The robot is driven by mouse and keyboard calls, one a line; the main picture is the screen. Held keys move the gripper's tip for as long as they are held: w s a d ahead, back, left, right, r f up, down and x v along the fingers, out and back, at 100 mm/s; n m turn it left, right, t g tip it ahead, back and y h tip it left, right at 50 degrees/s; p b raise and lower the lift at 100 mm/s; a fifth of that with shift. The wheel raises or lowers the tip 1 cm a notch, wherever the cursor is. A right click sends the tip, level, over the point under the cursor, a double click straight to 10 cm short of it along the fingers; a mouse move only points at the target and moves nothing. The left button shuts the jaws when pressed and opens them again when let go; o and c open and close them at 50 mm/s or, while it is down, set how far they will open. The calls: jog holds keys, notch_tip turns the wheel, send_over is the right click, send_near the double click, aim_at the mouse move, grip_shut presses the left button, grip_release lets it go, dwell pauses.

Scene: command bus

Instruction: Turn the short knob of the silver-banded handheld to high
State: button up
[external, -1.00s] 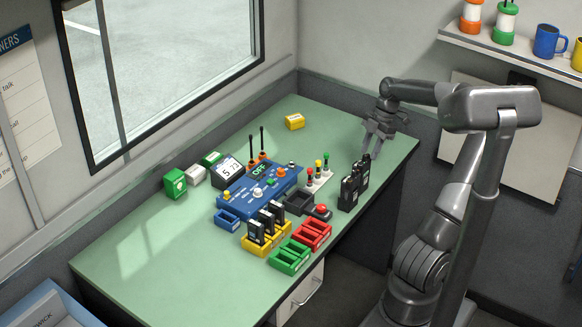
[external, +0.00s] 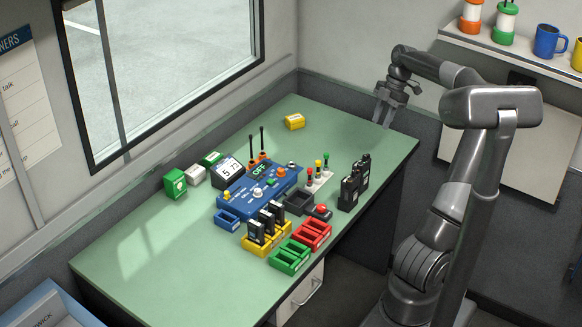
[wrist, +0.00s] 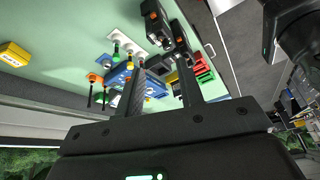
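Two or so black handhelds (external: 354,187) stand upright close together near the table's right edge. They also show at the top of the wrist view (wrist: 156,25), with small orange marks. More black handhelds (external: 265,223) stand in the yellow tray (external: 251,247). I cannot make out a silver band or which knob is short on any of them. My gripper (external: 384,112) is raised above the table's far right corner, beyond and apart from the standing pair. In the wrist view my gripper (wrist: 160,68) has its fingers spread with nothing held between them.
A blue console (external: 255,188) reading OFF sits mid-table, with a display (external: 229,171) behind it. Green (external: 289,257) and red (external: 313,235) trays line the front. A yellow box (external: 294,122) lies at the back. The table's left side is clear.

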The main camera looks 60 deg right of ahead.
jog(key=n+g+h, duration=0.2)
jog(key=n+h, duration=0.2)
send_near(368, 155)
notch_tip(368, 155, down, 8)
jog(key=shift+s, duration=0.15)
dwell(0.5)
grip_shut()
